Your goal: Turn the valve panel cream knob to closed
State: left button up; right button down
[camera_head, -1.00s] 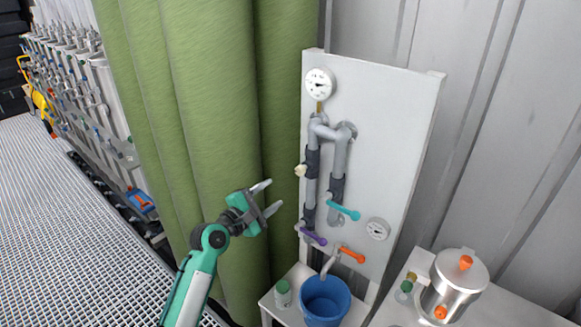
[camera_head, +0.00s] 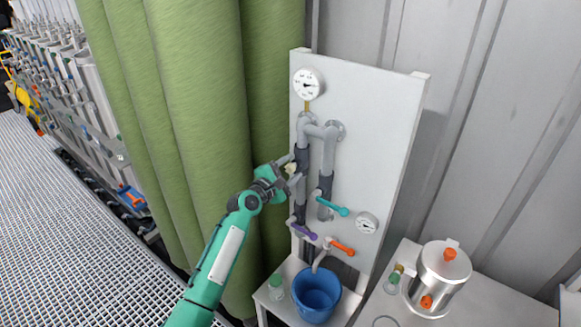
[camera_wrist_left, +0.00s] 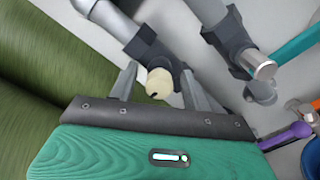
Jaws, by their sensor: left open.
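The cream knob (camera_head: 290,168) sits on the left pipe of the white valve panel (camera_head: 375,120). In the left wrist view the cream knob (camera_wrist_left: 160,83) shows between the two fingers, with a small dark mark on its lower left edge. My left gripper (camera_head: 293,168) is open, with one finger on each side of the knob; it also shows in the left wrist view (camera_wrist_left: 158,88). I cannot tell whether the fingers touch the knob. My right gripper is not in view.
A teal lever (camera_head: 332,206), a purple lever (camera_head: 303,231) and an orange lever (camera_head: 342,248) are lower on the panel. A blue bucket (camera_head: 316,297) stands below. A steel pot (camera_head: 440,277) is on the right table. A green curtain (camera_head: 195,120) hangs close on the left.

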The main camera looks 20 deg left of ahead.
pick_arm(q)
jog(key=shift+w, duration=0.1)
jog(key=c, duration=1)
